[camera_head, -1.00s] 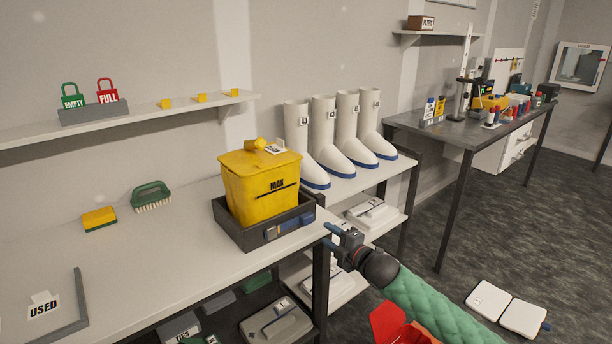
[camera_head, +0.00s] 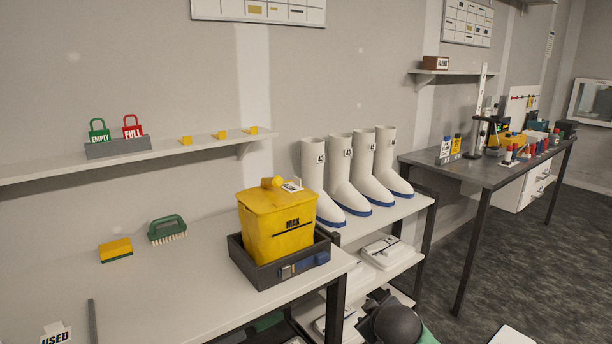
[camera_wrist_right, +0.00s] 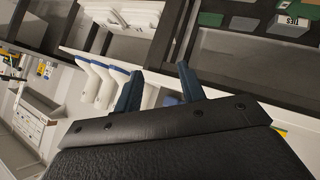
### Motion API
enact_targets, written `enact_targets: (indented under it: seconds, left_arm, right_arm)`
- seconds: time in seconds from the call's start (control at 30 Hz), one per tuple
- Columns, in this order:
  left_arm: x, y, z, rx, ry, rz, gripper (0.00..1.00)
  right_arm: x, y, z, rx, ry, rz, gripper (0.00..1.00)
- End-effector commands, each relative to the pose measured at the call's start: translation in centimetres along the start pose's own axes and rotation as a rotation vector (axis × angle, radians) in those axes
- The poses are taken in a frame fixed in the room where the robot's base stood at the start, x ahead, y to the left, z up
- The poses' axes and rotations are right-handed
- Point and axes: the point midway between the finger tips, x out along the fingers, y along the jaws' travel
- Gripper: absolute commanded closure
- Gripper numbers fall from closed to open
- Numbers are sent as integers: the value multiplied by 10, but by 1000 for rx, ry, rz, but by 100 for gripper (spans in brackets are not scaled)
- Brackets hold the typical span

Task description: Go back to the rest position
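My right gripper (camera_wrist_right: 160,74) shows in the right wrist view with its two dark blue fingers apart and nothing between them. In the head view only a dark rounded wrist part of my right arm (camera_head: 390,320) shows at the bottom edge, in front of the bench's right end; its fingers cannot be made out there. My left gripper is in neither view.
The white bench (camera_head: 190,290) holds a yellow MAX bin (camera_head: 280,238) in a dark tray (camera_head: 265,277), a green brush (camera_head: 166,229) and a sponge (camera_head: 115,250). White boots (camera_head: 345,185) stand on a rack.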

Motion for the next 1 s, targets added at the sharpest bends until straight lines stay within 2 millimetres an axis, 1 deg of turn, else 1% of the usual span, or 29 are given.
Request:
enact_targets:
  seconds: [0.03,0.3,0.77,0.97,1.0]
  left_arm:
    - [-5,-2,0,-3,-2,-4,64]
    - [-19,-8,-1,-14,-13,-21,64]
    - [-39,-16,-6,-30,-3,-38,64]
    - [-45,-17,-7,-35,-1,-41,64]
    - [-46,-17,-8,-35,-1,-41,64]
  right_arm:
    - [-10,-12,11,43,-29,-20,60]
    - [-50,-64,71,207,-166,-100,60]
    - [-108,-150,164,412,-325,-230,60]
    - [-133,-193,209,487,-424,-289,60]
    - [-139,-203,219,500,-447,-302,60]
